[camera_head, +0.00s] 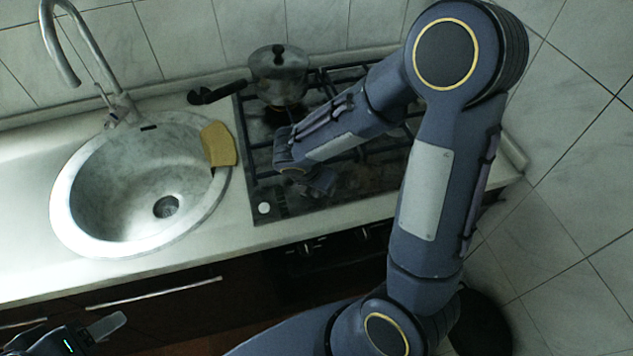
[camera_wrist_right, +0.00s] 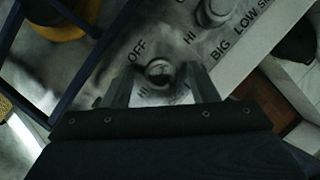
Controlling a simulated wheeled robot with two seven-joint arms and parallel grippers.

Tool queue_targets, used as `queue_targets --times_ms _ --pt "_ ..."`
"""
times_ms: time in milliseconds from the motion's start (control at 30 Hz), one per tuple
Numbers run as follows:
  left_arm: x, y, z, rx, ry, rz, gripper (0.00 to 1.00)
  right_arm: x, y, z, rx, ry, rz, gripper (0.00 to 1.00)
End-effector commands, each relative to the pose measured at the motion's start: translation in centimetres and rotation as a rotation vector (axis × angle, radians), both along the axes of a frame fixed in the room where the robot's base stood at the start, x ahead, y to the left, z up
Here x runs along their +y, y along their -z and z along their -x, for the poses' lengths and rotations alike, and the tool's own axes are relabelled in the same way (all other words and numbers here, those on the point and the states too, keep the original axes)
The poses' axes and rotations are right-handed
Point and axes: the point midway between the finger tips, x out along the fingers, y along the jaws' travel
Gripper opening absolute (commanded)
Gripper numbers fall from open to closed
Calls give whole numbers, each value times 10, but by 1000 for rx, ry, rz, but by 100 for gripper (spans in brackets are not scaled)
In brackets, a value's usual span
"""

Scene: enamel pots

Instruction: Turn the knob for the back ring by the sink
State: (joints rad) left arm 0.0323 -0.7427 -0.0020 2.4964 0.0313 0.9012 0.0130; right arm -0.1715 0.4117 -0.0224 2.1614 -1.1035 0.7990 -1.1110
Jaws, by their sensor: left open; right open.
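A round knob (camera_wrist_right: 159,72) with OFF and HI printed around it sits between the two fingertips of my right gripper (camera_wrist_right: 163,85) in the right wrist view. The fingers stand open on either side of it; I cannot tell whether they touch it. A second knob (camera_wrist_right: 213,12) is just beyond, near the words BIG and LOW. In the head view my right gripper (camera_head: 318,182) is low over the front of the hob (camera_head: 290,208), and the arm hides the knobs. My left gripper (camera_head: 72,332) is open and empty at the bottom left.
A lidded metal pot (camera_head: 279,75) with a dark handle stands on the back left of the hob. The round sink (camera_head: 75,230) is left of the hob, with a yellow sponge-like piece (camera_head: 219,145) on its right rim and a tap (camera_head: 60,50) behind. The front left counter is clear.

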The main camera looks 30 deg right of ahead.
Motion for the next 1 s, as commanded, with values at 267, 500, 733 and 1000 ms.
queue_targets --times_ms 267,500,733,1000 --pt "0 -6 0 0 0 0 53 14 -39 7 -7 -2 -2 53" --pt "0 -8 0 0 0 0 53 24 -67 13 -4 -2 -2 53" --pt "0 -8 0 0 0 0 53 25 -71 15 -1 0 0 53" --pt "0 -8 0 0 0 0 53 25 -71 15 -1 0 0 53"
